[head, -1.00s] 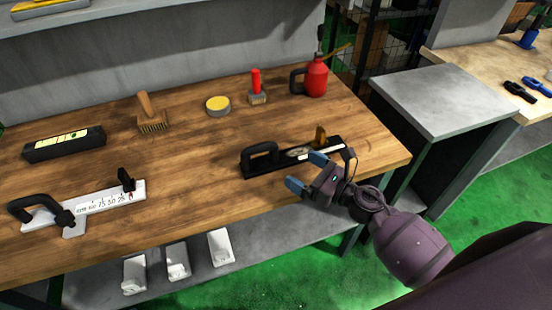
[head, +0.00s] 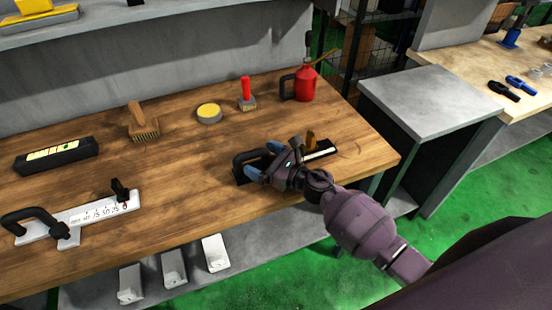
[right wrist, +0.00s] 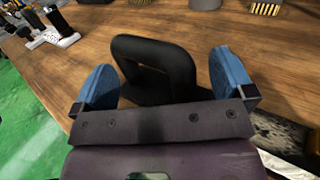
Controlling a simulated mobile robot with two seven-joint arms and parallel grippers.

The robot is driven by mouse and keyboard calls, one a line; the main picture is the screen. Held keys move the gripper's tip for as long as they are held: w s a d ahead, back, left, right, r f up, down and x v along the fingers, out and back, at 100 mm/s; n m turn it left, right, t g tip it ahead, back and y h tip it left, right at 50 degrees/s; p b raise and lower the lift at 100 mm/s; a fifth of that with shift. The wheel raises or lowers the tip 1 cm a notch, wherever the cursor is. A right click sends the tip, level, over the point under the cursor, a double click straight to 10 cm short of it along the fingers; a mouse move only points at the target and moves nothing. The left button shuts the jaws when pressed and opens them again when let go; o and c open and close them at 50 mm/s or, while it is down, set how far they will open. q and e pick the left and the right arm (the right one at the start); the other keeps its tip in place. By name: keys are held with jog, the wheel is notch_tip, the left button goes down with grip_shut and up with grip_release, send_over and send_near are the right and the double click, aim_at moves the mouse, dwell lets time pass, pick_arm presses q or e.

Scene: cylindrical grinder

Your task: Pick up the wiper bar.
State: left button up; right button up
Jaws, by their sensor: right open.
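The wiper bar, a dark bar with a black loop handle (head: 238,160), lies near the front edge of the wooden bench. My right gripper (head: 264,160) is open at the handle end, its blue fingers pointing left, and hides the middle of the bar. In the right wrist view the black handle (right wrist: 183,72) stands between the two spread blue fingers, with a visible gap to each finger. It is not gripped. My left gripper is not in view.
A red oil can (head: 303,85), a red-handled brush (head: 246,95), a yellow-topped round tin (head: 209,113) and a wooden brush (head: 143,122) stand behind. Clear bench surface lies between.

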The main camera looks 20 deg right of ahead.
jog(key=shift+w+a, duration=0.25)
jog(key=shift+w, duration=0.05)
grip_shut()
dwell(0.5)
jog(key=shift+r, duration=0.1)
